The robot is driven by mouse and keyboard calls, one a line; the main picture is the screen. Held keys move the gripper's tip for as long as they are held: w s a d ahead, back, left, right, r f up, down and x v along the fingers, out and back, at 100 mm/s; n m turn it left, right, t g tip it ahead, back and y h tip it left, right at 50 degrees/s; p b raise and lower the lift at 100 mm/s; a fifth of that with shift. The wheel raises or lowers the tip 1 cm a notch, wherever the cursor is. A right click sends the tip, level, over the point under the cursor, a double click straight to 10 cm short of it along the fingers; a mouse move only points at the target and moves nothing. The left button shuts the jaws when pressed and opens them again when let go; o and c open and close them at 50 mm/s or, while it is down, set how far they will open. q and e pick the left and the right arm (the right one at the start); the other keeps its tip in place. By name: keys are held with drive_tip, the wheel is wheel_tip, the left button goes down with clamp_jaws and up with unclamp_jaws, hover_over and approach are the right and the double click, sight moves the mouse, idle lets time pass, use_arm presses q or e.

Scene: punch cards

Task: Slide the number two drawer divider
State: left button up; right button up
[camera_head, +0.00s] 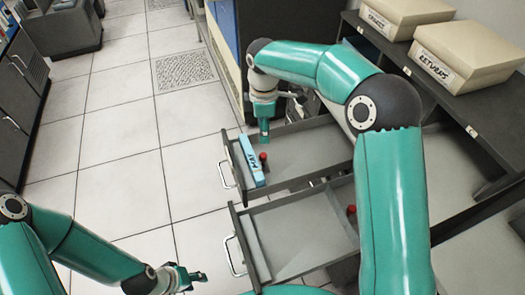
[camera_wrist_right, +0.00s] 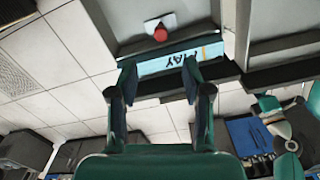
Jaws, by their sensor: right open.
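Two drawers stand pulled out, a far drawer (camera_head: 325,145) and a near drawer (camera_head: 300,235). In the right wrist view the MAY strip (camera_wrist_right: 175,61) lies across and just beyond the fingertips of my open right gripper (camera_wrist_right: 159,74); contact is unclear. The red knob (camera_wrist_right: 160,33) sits on a pale base. In the head view my right gripper (camera_head: 264,132) is at the far drawer's front end. My left gripper (camera_head: 188,277) hangs low over the floor, its opening unclear.
The near drawer holds another red knob (camera_head: 351,209), partly behind my right arm. Cream boxes (camera_head: 470,52) stand on the dark cabinet top at the right. Tiled floor (camera_head: 120,150) lies clear at the left. Both drawer handles face left.

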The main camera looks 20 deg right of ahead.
sight(264, 155)
wheel_tip(264, 155, down, 11)
drive_tip(key=shift+f+p, duration=0.1)
drive_tip(key=shift+p, duration=0.55)
clamp_jaws()
drive_tip(key=shift+d, duration=0.1)
